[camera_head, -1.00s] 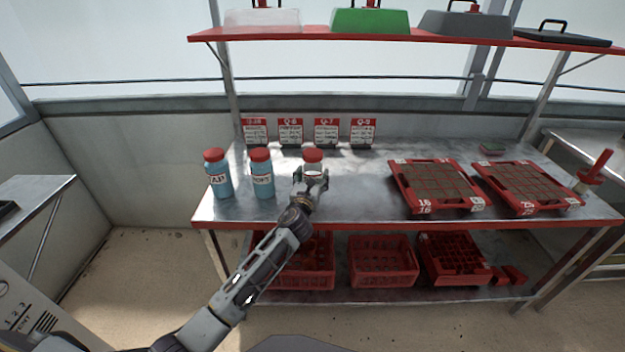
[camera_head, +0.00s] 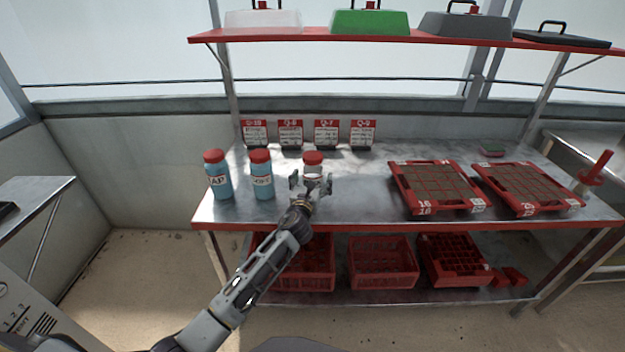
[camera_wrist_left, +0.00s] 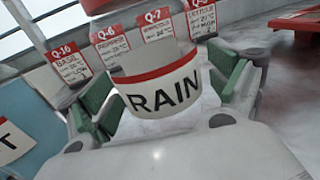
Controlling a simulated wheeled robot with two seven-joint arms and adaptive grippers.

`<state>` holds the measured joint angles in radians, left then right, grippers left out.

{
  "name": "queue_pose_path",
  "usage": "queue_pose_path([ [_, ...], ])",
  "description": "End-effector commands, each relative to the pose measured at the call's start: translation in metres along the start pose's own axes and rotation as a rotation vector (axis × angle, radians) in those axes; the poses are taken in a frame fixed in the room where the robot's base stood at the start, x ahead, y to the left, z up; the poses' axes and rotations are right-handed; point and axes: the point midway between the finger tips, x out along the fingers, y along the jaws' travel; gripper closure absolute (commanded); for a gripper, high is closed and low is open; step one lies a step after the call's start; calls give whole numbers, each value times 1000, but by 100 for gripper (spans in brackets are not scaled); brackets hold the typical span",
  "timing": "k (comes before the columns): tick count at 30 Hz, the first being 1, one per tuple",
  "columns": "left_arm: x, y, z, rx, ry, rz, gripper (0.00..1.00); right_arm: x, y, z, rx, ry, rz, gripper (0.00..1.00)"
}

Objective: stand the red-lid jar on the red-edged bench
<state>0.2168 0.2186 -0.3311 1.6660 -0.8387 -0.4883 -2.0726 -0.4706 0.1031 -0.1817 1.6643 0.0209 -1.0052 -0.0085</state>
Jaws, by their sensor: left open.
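The RAIN jar (camera_head: 313,158) has a red lid and a white label and is on the red-edged bench (camera_head: 362,195), behind my left gripper. Its lower part is hidden in the head view. My left gripper (camera_head: 311,184) is open at the front of this jar. In the left wrist view the RAIN label (camera_wrist_left: 165,88) shows between the spread green-padded fingers, with gaps at both sides. Two more red-lid jars, blue and labelled, stand upright to the left: one at the far left (camera_head: 218,180) and one beside it (camera_head: 262,180). My right gripper is not in view.
Several red-topped cards (camera_head: 290,133) stand along the back of the bench. Two red trays (camera_head: 440,208) (camera_head: 528,210) fill its right side. The bench between jars and trays is clear. Red crates (camera_head: 383,270) sit on the lower shelf; a red shelf (camera_head: 400,39) hangs above.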

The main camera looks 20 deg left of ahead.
Motion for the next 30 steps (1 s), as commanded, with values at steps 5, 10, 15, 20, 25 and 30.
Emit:
queue_pose_path([
  [5,0,0,0,0,0,0,9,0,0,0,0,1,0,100],
  [10,0,0,2,0,0,0,9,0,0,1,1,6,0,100],
  [15,-9,0,2,1,0,0,9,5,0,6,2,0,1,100],
  [20,-24,0,2,0,1,0,9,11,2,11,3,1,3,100],
  [25,-40,0,2,1,1,0,9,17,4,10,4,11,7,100],
  [30,-57,0,2,0,1,0,9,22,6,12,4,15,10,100],
])
